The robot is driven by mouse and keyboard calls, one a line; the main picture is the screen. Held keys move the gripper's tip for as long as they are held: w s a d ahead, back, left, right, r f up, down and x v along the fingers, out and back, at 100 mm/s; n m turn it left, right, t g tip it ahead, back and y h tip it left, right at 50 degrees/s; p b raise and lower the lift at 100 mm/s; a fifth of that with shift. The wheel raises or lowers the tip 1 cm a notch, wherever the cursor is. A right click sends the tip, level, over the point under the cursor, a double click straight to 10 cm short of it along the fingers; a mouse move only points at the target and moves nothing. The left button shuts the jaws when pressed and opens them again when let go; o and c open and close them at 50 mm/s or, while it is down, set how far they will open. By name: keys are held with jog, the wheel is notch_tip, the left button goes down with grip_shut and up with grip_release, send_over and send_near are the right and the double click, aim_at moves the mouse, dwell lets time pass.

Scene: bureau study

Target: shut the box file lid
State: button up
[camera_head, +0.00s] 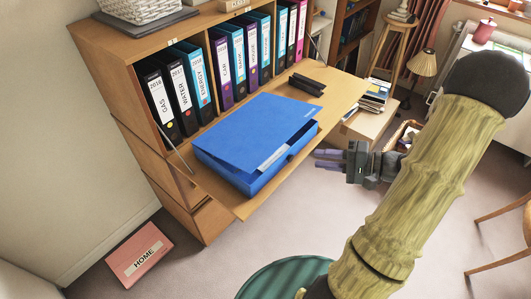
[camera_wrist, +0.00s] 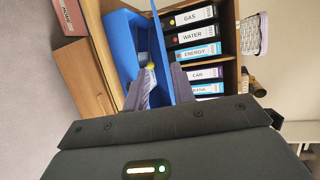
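The blue box file (camera_head: 252,179) lies on the fold-down flap of the bureau. Its lid (camera_head: 257,129) is partly raised, tilted up with a gap above the box's front side. In the wrist view the lid (camera_wrist: 165,45) shows nearly edge-on, with the open box (camera_wrist: 122,45) to its left and something pale and yellow inside. My gripper (camera_head: 318,158) is open and empty, just off the box file's right front side. In the wrist view its fingers (camera_wrist: 160,80) are apart near the lid's edge; whether they touch it I cannot tell.
Labelled binders (camera_head: 203,85) stand upright behind the box file. A black object (camera_head: 306,85) lies on the flap (camera_head: 340,92) behind and right of it. A low wooden unit with books (camera_head: 374,95) is to the right. A pink HOME file (camera_head: 138,254) lies on the floor.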

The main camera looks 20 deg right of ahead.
aim_at(265, 152)
jog(key=p+x, duration=0.1)
jog(key=x, duration=1.6)
jog(key=shift+f, duration=0.15)
jog(key=shift+c, duration=0.4)
grip_shut()
dwell(0.4)
